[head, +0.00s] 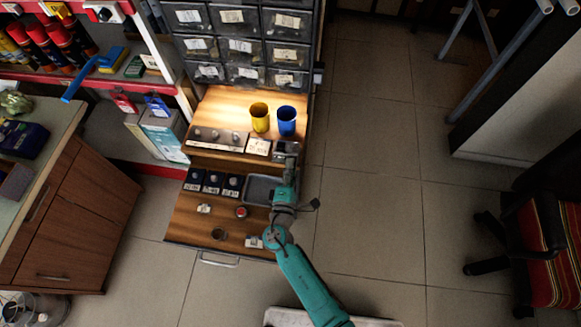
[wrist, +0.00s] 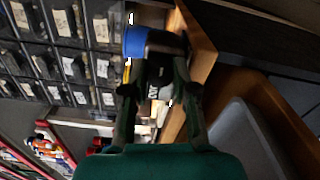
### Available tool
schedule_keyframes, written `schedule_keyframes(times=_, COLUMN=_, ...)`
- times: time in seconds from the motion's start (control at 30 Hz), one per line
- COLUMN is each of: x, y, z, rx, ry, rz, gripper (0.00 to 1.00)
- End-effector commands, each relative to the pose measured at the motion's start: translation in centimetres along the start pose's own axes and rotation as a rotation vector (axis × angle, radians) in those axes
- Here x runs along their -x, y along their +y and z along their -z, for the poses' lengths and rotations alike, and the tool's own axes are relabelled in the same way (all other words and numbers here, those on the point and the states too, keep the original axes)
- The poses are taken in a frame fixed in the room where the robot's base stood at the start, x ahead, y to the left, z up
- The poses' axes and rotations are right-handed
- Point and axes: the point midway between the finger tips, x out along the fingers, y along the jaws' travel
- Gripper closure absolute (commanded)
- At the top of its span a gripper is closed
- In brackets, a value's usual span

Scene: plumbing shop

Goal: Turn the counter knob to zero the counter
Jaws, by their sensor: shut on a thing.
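The counter (head: 286,149) is a small grey box at the right end of the raised wooden shelf, just in front of the blue cup. My gripper (head: 287,168) reaches it from the front with its fingers at the counter's near side. The knob is mostly hidden between the fingertips, and the counter's reading cannot be made out.
A blue cup (head: 287,121) and a yellow cup (head: 259,117) stand close behind the counter. A grey tray (head: 258,189) lies left of my gripper. Labelled drawers (head: 235,45) rise behind. Open floor (head: 375,170) lies to the right.

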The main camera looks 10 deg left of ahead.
Motion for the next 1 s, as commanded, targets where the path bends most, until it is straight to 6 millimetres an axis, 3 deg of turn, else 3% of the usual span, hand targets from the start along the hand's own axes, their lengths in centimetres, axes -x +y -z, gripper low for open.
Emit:
schedule_keyframes(times=0.6, x=0.00, y=-0.07, z=-0.08, rx=-0.039, ry=-0.002, rz=0.001, gripper=1.00)
schedule_keyframes(times=0.63, x=0.00, y=-0.07, z=-0.08, rx=-0.039, ry=-0.002, rz=0.001, gripper=0.65)
schedule_keyframes(times=0.7, x=0.00, y=-0.07, z=-0.08, rx=-0.038, ry=-0.002, rz=0.001, gripper=0.47)
schedule_keyframes(times=1.0, x=0.05, y=-0.04, z=-0.03, rx=-0.038, ry=-0.001, rz=0.001, gripper=0.47)
